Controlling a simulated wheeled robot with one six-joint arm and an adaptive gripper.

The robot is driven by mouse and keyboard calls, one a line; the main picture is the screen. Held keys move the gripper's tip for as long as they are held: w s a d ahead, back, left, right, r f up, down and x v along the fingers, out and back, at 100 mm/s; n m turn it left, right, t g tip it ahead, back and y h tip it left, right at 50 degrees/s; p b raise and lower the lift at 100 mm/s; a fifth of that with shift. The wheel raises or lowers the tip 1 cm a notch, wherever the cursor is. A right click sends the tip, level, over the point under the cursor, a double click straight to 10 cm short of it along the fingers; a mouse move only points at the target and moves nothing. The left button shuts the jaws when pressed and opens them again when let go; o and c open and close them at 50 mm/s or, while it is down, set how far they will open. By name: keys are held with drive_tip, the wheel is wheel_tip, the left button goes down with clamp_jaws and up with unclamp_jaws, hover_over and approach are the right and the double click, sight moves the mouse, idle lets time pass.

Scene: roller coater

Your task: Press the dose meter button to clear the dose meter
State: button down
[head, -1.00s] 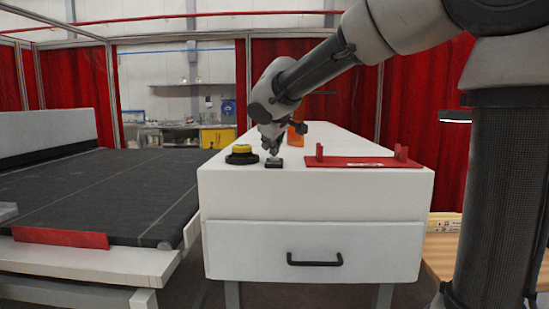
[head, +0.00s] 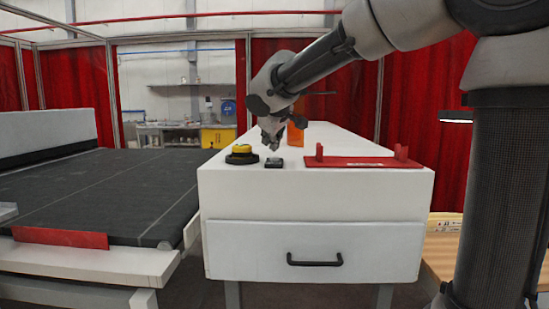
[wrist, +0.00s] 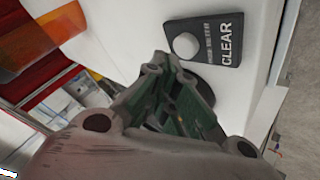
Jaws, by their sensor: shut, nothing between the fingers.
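A small black box (head: 274,162) lies on the white cabinet top, towards its front left. In the wrist view the box (wrist: 228,58) shows the word "CLEAR", smaller text and a round pale button (wrist: 186,46). My gripper (head: 273,146) is above the box, pointing down. In the wrist view its fingertips (wrist: 161,62) are together, empty, and just beside the button's side of the box. A gap shows between the fingertips and the box in the head view, and the button is uncovered.
A round black base with a yellow top (head: 242,150) stands just left of the box. A red bracketed plate (head: 362,162) lies to the right. An orange item (head: 295,134) stands behind my gripper. The white cabinet (head: 315,193) has bare top in front.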

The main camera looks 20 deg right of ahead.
drive_tip(key=shift+r, duration=2.5)
drive_tip(key=s+d+f+m+g, duration=0.2)
drive_tip(key=s+d+f+m, duration=0.3)
drive_tip(key=s+d, duration=0.8)
drive_tip(key=s+d+f+m+g, duration=0.1)
drive_tip(key=s+f, duration=0.6)
drive_tip(key=s, duration=0.3)
drive_tip(key=s+d+f+m+g+y, duration=0.1)
drive_tip(key=s+f+g, duration=0.1)
drive_tip(key=s+f, duration=0.5)
drive_tip(key=s, duration=0.4)
drive_tip(key=shift+d+m, duration=0.4)
drive_tip(key=shift+s+d, duration=0.1)
